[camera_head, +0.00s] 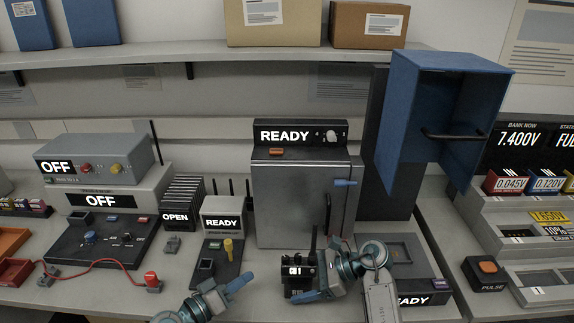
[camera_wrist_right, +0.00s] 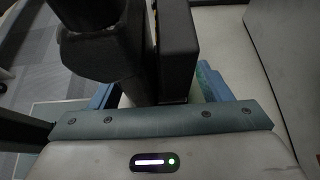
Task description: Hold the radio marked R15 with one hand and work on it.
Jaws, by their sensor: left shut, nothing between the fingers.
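A black handheld radio (camera_head: 299,274) with a tall antenna and a small lit display is upright near the front of the bench. I cannot read R15 on it. My right gripper (camera_head: 312,294) is shut on the radio, one blue finger across its lower front. In the right wrist view the black radio body (camera_wrist_right: 178,45) fills the space between the blue fingers (camera_wrist_right: 160,92). I cannot tell whether its base touches the bench. My left gripper (camera_head: 242,283) is shut and empty, to the left of the radio and apart from it.
Behind the radio stands a grey cabinet (camera_head: 288,205) marked READY. A dark stand with a yellow knob (camera_head: 229,249) is behind my left gripper. A blue open box (camera_head: 408,120) hangs at upper right. A PULSE button box (camera_head: 485,272) sits at right. A red cable lies at left.

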